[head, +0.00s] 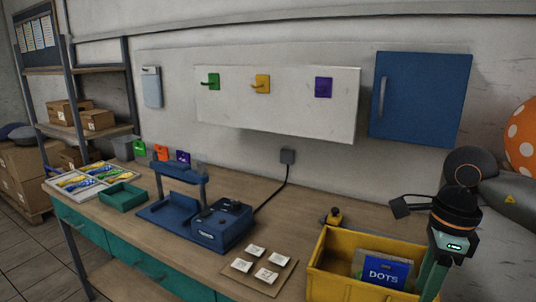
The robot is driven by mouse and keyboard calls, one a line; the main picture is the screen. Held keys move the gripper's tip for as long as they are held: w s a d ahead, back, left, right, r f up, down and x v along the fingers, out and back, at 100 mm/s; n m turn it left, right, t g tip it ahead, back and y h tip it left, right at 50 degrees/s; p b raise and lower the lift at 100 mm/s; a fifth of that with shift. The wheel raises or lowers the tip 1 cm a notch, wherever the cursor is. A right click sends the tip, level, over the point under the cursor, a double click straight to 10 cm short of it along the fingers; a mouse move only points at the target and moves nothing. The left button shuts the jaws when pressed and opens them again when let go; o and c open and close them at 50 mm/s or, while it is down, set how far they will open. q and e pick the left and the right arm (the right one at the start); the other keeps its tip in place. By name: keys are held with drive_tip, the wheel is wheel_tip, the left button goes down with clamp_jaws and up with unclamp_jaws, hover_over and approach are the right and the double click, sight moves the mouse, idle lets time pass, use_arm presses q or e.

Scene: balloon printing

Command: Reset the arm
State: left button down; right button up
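A blue press-like device (222,228) stands on the wooden bench (310,225), with a cable running up to a wall socket. A yellow bin (330,262) at the front right holds a blue card marked DOTS (383,270).
A board with several white tiles (265,270) lies left of the bin. A teal tray (122,196) and a divided white tray (100,168) are at the left. A blue wall cabinet (420,98) hangs behind. An orange dotted balloon (523,140) is at the right edge.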

drive_tip(key=s+a+f+g+y, duration=0.2)
drive_tip(key=a+f+y, duration=0.15)
drive_tip(key=a, duration=0.65)
drive_tip(key=s+a+f+g+y, duration=0.15)
drive_tip(key=a+y, duration=0.35)
drive_tip(key=a, duration=0.5)
drive_tip(key=a+r+m+t+y, duration=0.4)
drive_tip(key=a+m+y, duration=0.5)
drive_tip(key=m+y, duration=0.2)
drive_tip(key=w+d+f+m+t+h, duration=0.4)
drive_tip(key=f+m+t, duration=0.35)
drive_tip(key=m, duration=0.45)
drive_tip(key=w+d+f+m+t+h, duration=0.3)
drive_tip(key=d+f+m+t+h, duration=0.35)
drive_tip(key=m, duration=0.65)
drive_tip(key=s+d+f+m+g+h, duration=0.1)
drive_tip(key=s+d+f+m+h, duration=0.1)
drive_tip(key=s+f, duration=0.3)
drive_tip(key=s+d+f+m+g+h, duration=0.2)
drive_tip(key=s+f+m, duration=0.3)
drive_tip(key=f, duration=0.5)
drive_tip(key=s+d+f+m+g+h, duration=0.2)
drive_tip(key=s+d+f+m+h, duration=0.1)
drive_tip(key=s+f, duration=0.4)
drive_tip(key=shift+f+m+h+p, duration=0.3)
drive_tip(key=shift+f+m+p, duration=0.1)
drive_tip(key=shift+m, duration=0.1)
drive_tip(key=shift+d, duration=0.1)
